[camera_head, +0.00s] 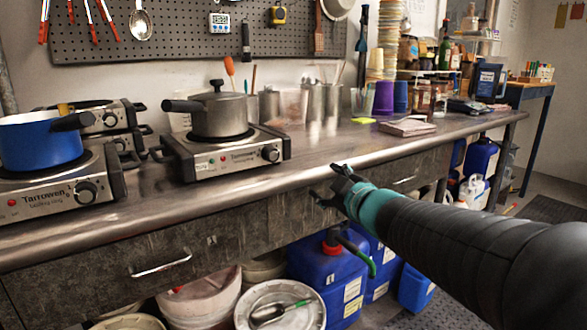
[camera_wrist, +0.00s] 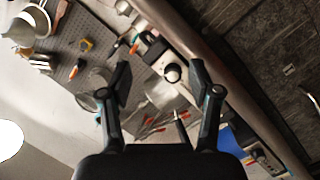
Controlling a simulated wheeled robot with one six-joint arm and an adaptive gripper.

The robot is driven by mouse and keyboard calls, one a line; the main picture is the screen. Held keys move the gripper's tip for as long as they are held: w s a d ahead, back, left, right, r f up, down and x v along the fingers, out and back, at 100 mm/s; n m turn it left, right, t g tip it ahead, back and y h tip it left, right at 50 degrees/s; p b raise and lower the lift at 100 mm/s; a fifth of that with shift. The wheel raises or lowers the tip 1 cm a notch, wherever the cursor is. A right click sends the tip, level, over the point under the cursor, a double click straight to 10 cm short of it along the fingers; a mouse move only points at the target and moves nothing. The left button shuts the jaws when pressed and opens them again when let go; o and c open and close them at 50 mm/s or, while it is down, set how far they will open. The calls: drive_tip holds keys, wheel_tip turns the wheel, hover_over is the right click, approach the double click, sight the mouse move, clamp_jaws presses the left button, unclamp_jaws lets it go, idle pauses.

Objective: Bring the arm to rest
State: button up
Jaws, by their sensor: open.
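My arm (camera_head: 450,235) reaches in from the lower right in the head view, dark with a teal band near the wrist. My gripper (camera_head: 328,184) is in front of the bench's front edge, near the drawer fronts, with its fingers spread. In the wrist view my gripper (camera_wrist: 160,82) also shows two fingers wide apart, with nothing between them. No held object shows in either view.
The steel bench (camera_head: 330,158) runs along the wall. It bears a grey lidded pot (camera_head: 220,115) on a hot plate (camera_head: 225,158), a blue pot (camera_head: 38,143), and cups and jars. Blue canisters (camera_head: 325,275) and white buckets (camera_head: 205,300) stand underneath. A drawer handle (camera_head: 160,266) juts out at left.

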drive_tip(key=s+d+f+m+g+h, duration=0.5)
drive_tip(key=s+d+f+m+h, duration=0.35)
drive_tip(key=d+f, duration=0.3)
drive_tip(key=s+a+f+m+g+y, duration=0.1)
drive_tip(key=s+a+f+m+g, duration=0.1)
drive_tip(key=s, duration=0.8)
drive_tip(key=s+a+f+m+g+y, duration=0.1)
drive_tip(key=s+a+f+m+g, duration=0.1)
drive_tip(key=s, duration=0.8)
drive_tip(key=shift+s+f+m+g, duration=0.3)
drive_tip(key=shift+f+m+g, duration=0.2)
drive_tip(key=shift+f, duration=0.35)
drive_tip(key=c, duration=0.3)
drive_tip(key=shift+a, duration=0.1)
drive_tip(key=shift+c, duration=0.5)
